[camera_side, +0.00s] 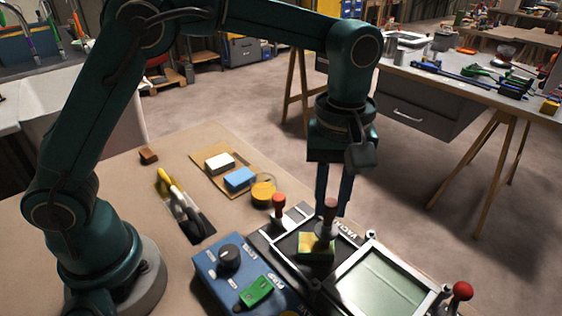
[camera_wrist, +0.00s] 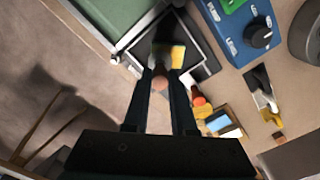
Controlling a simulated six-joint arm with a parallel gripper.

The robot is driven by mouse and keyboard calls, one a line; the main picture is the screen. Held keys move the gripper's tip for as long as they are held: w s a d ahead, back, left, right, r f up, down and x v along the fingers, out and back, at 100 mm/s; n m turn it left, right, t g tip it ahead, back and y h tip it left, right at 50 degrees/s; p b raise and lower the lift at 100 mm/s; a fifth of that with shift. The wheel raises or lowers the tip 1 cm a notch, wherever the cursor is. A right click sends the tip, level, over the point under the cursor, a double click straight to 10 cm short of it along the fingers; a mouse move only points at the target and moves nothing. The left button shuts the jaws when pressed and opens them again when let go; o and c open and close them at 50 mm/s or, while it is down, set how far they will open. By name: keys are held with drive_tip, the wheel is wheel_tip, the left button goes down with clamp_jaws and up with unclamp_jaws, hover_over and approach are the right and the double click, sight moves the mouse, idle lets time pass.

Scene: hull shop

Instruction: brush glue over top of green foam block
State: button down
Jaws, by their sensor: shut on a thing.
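My gripper (camera_side: 332,206) points down, its two fingers shut on a brown round-topped handle (camera_side: 329,208). The handle stands about upright; its lower end is at a small yellow and green block (camera_side: 316,249), seemingly the foam block. I cannot tell whether it touches the block's top. The block lies on a dark plate in a framed fixture (camera_side: 290,243). In the wrist view, the round brown handle end (camera_wrist: 160,83) shows between the fingers, with a yellow part of the block (camera_wrist: 178,57) beyond. A pot with yellow contents (camera_side: 263,190) stands behind left of the fixture.
A blue control box (camera_side: 215,262) with a black knob and green switch adjoins the fixture's left. A red-knobbed post (camera_side: 278,203) stands close left of my gripper. A pale green framed panel (camera_side: 378,284) is at right. White (camera_side: 219,162) and blue (camera_side: 239,179) blocks lie on a tray.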

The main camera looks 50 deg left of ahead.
drive_tip(key=shift+w+d, duration=0.3)
drive_tip(key=shift+d, duration=0.05)
drive_tip(key=shift+s+a, duration=0.1)
drive_tip(key=shift+a, duration=0.05)
drive_tip(key=shift+s+a, duration=0.4)
drive_tip(key=shift+s+a, duration=0.55)
idle(0.8)
drive_tip(key=shift+w+d, duration=0.1)
